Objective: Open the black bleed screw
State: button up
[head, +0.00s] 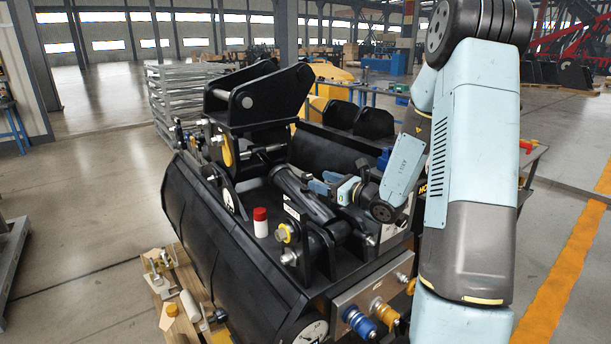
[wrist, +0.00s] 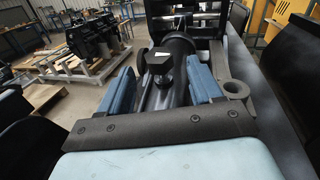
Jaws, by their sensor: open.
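The black bleed screw (wrist: 158,64) shows in the wrist view as a dark knob with a flat-sided head on a narrower stem. It stands near the black cylinder of the machine, between the two blue fingers in the picture. My gripper (wrist: 162,80) is open, with one finger on each side of the screw and visible gaps to both. I cannot tell whether the fingers are level with the screw head. In the head view my gripper (head: 328,183) reaches left over the cylinder (head: 305,196); the screw cannot be made out there.
A red-capped white bottle (head: 261,222) stands on the black machine in front of the cylinder. Black lugs (head: 262,95) rise behind. Blue and yellow couplings (head: 359,322) stick out at the front. A wooden pallet (head: 167,290) with parts lies at lower left.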

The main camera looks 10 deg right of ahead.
aim_at(303, 174)
jog(key=x, duration=0.8)
jog(key=shift+w+a, duration=0.15)
